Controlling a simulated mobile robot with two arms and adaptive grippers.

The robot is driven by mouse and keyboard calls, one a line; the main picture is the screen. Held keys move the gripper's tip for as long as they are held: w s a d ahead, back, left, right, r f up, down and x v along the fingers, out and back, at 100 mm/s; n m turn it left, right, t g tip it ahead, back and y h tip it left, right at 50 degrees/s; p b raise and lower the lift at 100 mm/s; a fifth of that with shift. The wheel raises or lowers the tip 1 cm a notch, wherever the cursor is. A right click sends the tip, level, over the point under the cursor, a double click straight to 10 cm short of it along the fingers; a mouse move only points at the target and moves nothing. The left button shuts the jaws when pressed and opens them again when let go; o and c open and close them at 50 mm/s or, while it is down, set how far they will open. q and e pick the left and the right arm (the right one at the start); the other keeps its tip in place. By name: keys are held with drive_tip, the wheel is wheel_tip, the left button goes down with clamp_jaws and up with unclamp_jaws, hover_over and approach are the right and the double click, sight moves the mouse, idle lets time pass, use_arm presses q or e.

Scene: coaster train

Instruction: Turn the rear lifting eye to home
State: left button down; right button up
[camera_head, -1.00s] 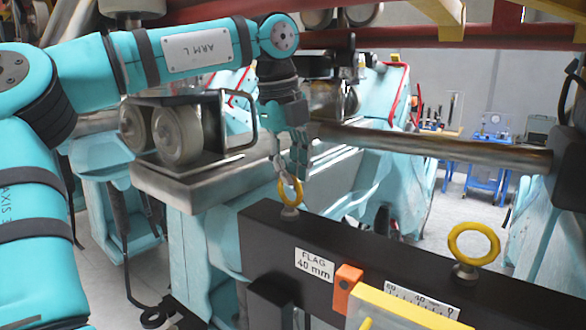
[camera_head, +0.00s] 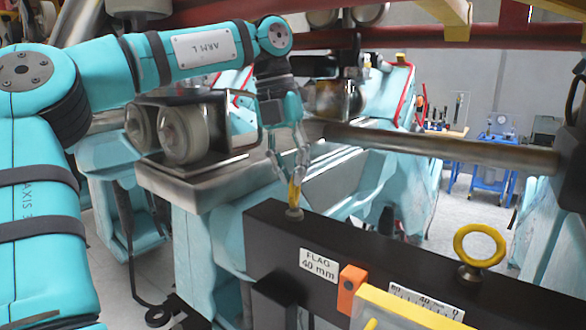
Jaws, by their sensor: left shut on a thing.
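The rear lifting eye (camera_head: 294,194) is a yellow ring on a short metal stud at the far left end of the black beam (camera_head: 345,237). It now shows nearly edge-on, as a narrow yellow strip. My left gripper (camera_head: 290,172) reaches down from above and is shut on this eye, with its fingers around the ring's upper part. A second yellow lifting eye (camera_head: 480,244) stands upright at the right on the beam and shows its open ring. My right gripper is not in view.
An orange block (camera_head: 350,288) and a yellow bar (camera_head: 405,308) lie along the beam's near side, by a scale label. A thick metal bar (camera_head: 440,149) crosses behind the beam. A grey platform with white wheels (camera_head: 184,134) stands at the left.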

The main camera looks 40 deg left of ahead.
use_arm(q)
drive_tip(key=m, duration=0.4)
drive_tip(key=m+g, duration=0.1)
drive_tip(key=m, duration=0.1)
drive_tip(key=shift+a+m, duration=0.3)
drive_tip(key=shift+a, duration=0.05)
drive_tip(key=m, duration=0.2)
drive_tip(key=m+g, duration=0.1)
drive_tip(key=m, duration=0.3)
drive_tip(key=shift+w+a, duration=0.25)
drive_tip(key=m, duration=0.4)
drive_tip(key=shift+w+a+r+m+g+y, duration=0.1)
drive_tip(key=shift+w+m+g+y, duration=0.1)
drive_tip(key=shift+m+g+y, duration=0.2)
drive_tip(key=m, duration=0.3)
drive_tip(key=m+y, duration=0.1)
drive_tip(key=m, duration=0.1)
drive_tip(key=shift+w, duration=0.3)
drive_tip(key=shift+m, duration=0.3)
drive_tip(key=c, duration=1.4)
unclamp_jaws()
drive_tip(key=shift+o, duration=0.2)
